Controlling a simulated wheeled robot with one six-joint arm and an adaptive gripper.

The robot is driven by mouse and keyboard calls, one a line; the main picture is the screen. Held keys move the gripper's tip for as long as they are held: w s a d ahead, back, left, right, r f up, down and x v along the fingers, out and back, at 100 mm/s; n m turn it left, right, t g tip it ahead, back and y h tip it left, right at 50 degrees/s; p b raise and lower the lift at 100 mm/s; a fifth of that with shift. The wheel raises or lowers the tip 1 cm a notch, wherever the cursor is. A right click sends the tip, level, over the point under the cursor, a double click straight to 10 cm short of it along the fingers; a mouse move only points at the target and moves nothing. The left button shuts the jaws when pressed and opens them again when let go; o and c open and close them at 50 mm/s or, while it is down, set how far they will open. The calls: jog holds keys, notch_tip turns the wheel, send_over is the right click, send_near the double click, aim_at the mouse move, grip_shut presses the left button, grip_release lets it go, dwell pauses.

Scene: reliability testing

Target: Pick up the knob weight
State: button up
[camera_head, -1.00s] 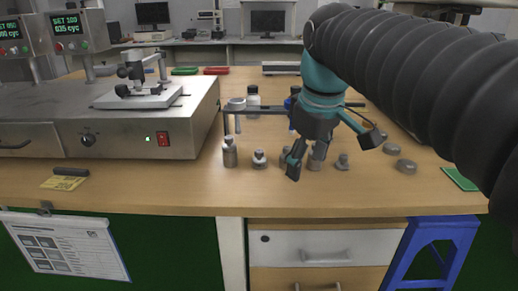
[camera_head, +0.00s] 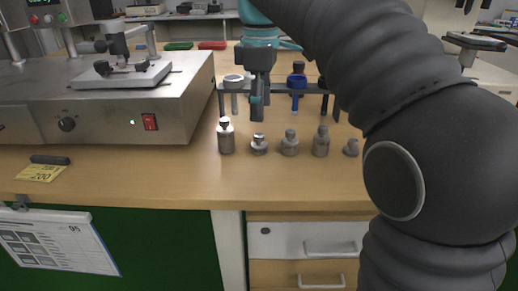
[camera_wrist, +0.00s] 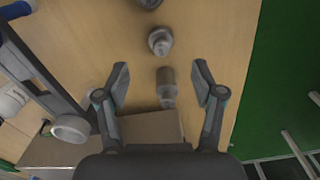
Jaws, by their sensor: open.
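Several grey metal knob weights stand in a row on the wooden table; the frames do not show which one the task names. The leftmost is a tall knob weight (camera_head: 226,139), beside a short knob weight (camera_head: 259,147). Further right are a middle weight (camera_head: 290,145), another tall one (camera_head: 321,144) and a small one (camera_head: 351,149). My gripper (camera_head: 257,112) is open and empty, pointing down above the left end of the row. In the wrist view, the tall weight (camera_wrist: 166,80) lies between the open fingers, seen from above, with the short weight (camera_wrist: 160,42) beyond.
A steel testing machine (camera_head: 100,105) stands close on the left. The table (camera_head: 260,190) in front of the row is clear. A yellow label (camera_head: 42,173) lies at left.

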aim_at(259, 135)
jog(key=shift+a+f+b, duration=0.15)
jog(key=shift+f+b, duration=0.65)
jog(key=shift+f, duration=3.05)
jog(key=shift+c, duration=0.3)
grip_shut()
jog(key=shift+r, duration=0.1)
jog(key=shift+r, duration=0.6)
notch_tip(259, 135, up, 3)
jog(key=shift+f+p, duration=0.2)
jog(key=shift+p, duration=0.4)
jog(key=s+d+r, duration=0.3)
jog(key=d+r, duration=0.4)
jog(key=d, duration=0.4)
jog(key=shift+s+p, duration=0.35)
jog(key=shift+p, duration=0.1)
